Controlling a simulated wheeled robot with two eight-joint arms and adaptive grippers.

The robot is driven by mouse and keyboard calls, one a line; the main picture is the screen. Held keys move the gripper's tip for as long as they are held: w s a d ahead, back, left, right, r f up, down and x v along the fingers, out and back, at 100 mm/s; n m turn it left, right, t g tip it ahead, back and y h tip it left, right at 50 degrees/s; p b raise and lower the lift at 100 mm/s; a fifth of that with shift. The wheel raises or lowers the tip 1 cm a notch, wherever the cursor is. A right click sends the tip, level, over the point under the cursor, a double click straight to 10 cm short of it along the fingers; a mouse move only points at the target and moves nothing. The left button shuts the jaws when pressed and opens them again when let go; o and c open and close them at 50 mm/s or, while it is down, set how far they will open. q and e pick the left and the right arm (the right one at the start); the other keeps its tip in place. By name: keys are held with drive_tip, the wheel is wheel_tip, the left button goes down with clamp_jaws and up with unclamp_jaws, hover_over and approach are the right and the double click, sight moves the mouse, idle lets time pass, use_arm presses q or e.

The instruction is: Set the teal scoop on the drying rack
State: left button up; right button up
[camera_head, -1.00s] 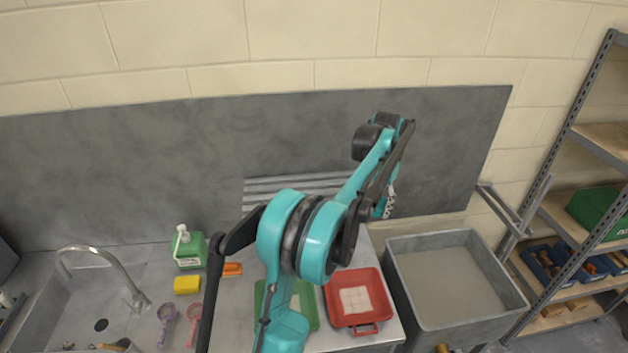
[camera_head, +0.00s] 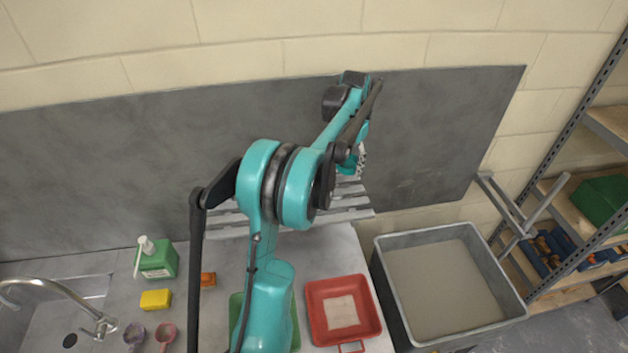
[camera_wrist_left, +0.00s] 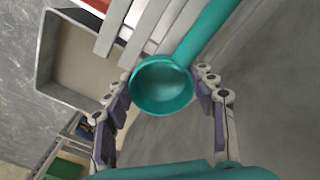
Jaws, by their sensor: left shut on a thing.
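My left gripper (camera_head: 362,158) is raised in front of the grey backboard, just above the right part of the drying rack (camera_head: 352,214) in the head view. In the left wrist view the left gripper (camera_wrist_left: 165,76) is shut on the teal scoop (camera_wrist_left: 162,90). The scoop's round bowl sits between the fingers and its handle runs to the upper right. The rack's grey slats (camera_wrist_left: 145,32) show beside the scoop; I cannot tell whether they touch. My right gripper is not in view.
A red tray (camera_head: 320,321) and green board (camera_head: 296,334) lie on the counter below the rack. A grey mortar tub (camera_head: 383,290) stands at right, beside shelving. A green bottle (camera_head: 159,262), yellow sponge (camera_head: 155,299), purple scoop (camera_head: 134,333) and pink scoop (camera_head: 167,332) are at left.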

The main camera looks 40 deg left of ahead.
use_arm(q)
drive_tip(key=s+a+f, duration=0.1)
drive_tip(key=a, duration=0.1)
drive_tip(key=a+f, duration=0.2)
drive_tip(key=s+a+f, duration=0.1)
drive_tip(key=a, duration=0.1)
drive_tip(key=shift+s+a+f+p, duration=0.2)
drive_tip(key=shift+s+a+p, duration=0.05)
drive_tip(key=shift+s+p, duration=0.1)
drive_tip(key=shift+s+a+f, duration=0.1)
drive_tip(key=shift+s, duration=0.1)
wheel_tip(320, 180, down, 4)
drive_tip(key=shift+f, duration=0.1)
drive_tip(key=shift+s, duration=0.1)
drive_tip(key=o, duration=1.2)
drive_tip(key=shift+f, duration=0.1)
